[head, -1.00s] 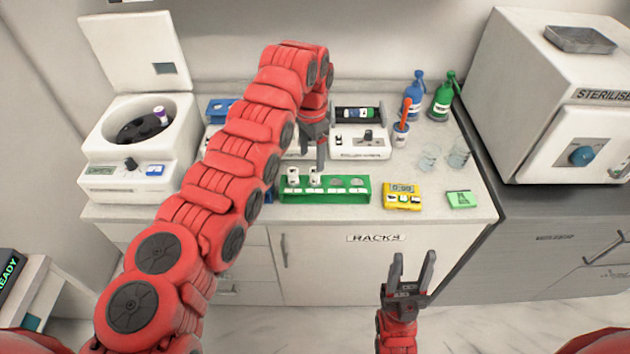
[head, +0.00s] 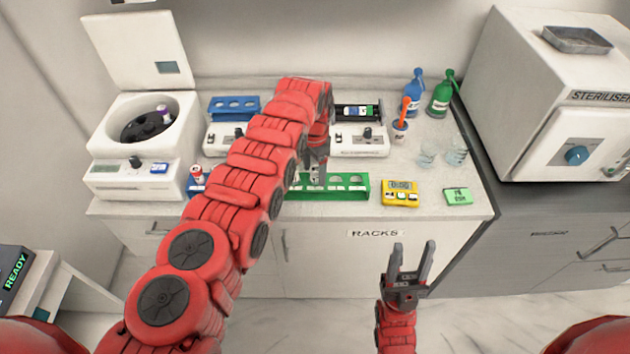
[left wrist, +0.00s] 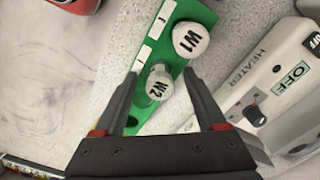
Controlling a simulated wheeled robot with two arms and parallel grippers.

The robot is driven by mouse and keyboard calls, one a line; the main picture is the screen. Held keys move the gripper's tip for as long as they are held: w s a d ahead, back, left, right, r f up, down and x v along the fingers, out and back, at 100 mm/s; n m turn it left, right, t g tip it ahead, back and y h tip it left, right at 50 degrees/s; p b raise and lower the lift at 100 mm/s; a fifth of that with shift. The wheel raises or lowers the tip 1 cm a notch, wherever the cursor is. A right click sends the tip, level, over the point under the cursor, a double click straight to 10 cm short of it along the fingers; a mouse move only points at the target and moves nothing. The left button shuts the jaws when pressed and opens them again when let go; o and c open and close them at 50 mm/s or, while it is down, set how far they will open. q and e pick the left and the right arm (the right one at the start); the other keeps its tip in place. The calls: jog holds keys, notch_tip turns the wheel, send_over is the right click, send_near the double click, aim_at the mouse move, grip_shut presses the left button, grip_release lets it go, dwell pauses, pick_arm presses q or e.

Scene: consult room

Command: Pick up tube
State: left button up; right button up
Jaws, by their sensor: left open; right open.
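The green rack (head: 350,186) stands near the counter's front edge. In the left wrist view the rack (left wrist: 205,12) holds two white-capped tubes, W1 (left wrist: 190,40) and W2 (left wrist: 159,84). My left gripper (head: 318,178) is open over the rack in the head view, where it and its arm hide most of the tubes. In the left wrist view the open fingers (left wrist: 160,78) lie to either side of the W2 cap, with W1 just beyond. I cannot tell whether a finger touches W2. My right gripper (head: 411,262) is open and empty in front of the cabinet.
A heater unit (head: 362,146) stands behind the rack. A yellow timer (head: 400,194) and green box (head: 457,196) lie to its right. A centrifuge (head: 135,140) with raised lid stands left. Bottles (head: 440,95) and glass beakers (head: 455,151) are at the back right.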

pick_arm(q)
grip_shut()
jog(key=shift+r, duration=0.1)
dwell(0.5)
